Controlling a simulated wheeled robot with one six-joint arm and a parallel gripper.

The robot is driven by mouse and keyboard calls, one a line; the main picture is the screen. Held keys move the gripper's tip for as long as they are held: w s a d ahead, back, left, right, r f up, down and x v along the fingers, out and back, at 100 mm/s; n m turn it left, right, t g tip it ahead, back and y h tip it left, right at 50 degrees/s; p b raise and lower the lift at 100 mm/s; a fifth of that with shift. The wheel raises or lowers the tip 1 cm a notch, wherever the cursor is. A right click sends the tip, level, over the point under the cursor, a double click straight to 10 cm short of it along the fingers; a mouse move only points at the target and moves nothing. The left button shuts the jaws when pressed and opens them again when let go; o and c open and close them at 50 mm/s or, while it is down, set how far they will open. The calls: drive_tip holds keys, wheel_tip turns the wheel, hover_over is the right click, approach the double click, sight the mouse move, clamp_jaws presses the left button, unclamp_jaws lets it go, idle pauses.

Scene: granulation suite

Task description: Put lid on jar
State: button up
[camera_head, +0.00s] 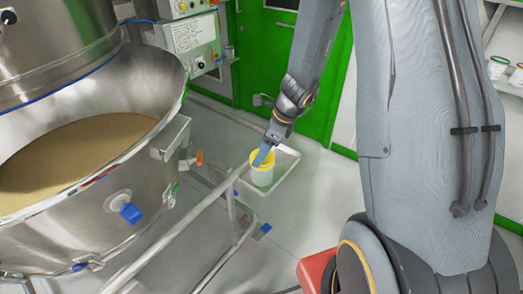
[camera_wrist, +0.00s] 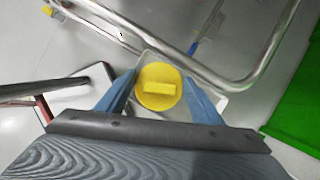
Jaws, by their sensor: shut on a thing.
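The yellow lid (camera_wrist: 159,87) is round with a raised bar across its top. It lies between the two blue fingers of my gripper (camera_wrist: 160,98), which is shut on its sides. In the head view the lid (camera_head: 263,157) appears at the mouth of the pale jar (camera_head: 262,177), under my gripper (camera_head: 263,156). I cannot tell whether it is fully seated or just above the rim. The jar is upright, and in the wrist view the lid hides most of it.
The jar stands on a shallow grey tray (camera_head: 285,162) attached near metal rails (camera_head: 205,202). A large steel bowl of tan powder (camera_head: 70,155) fills the left. A control panel (camera_head: 193,35) and a green door (camera_head: 268,50) are behind. White shelves with containers (camera_head: 497,66) are at right.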

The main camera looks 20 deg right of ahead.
sight(271, 158)
drive_tip(key=shift+f, duration=0.15)
drive_tip(key=o, duration=1.1)
drive_tip(key=v, duration=0.7)
drive_tip(key=shift+s+d+r, duration=0.15)
drive_tip(key=shift+r, duration=0.2)
drive_tip(key=s+a+r+n+h, duration=0.1)
drive_tip(key=s+r+n+h, duration=0.1)
drive_tip(key=s+n, duration=0.5)
drive_tip(key=s+a+r+n+g+h, duration=0.1)
drive_tip(key=s+n, duration=0.7)
drive_tip(key=n, duration=0.9)
drive_tip(key=shift+s+a+r+h, duration=0.35)
drive_tip(key=shift+r+h, duration=0.05)
drive_tip(key=shift+r, duration=0.35)
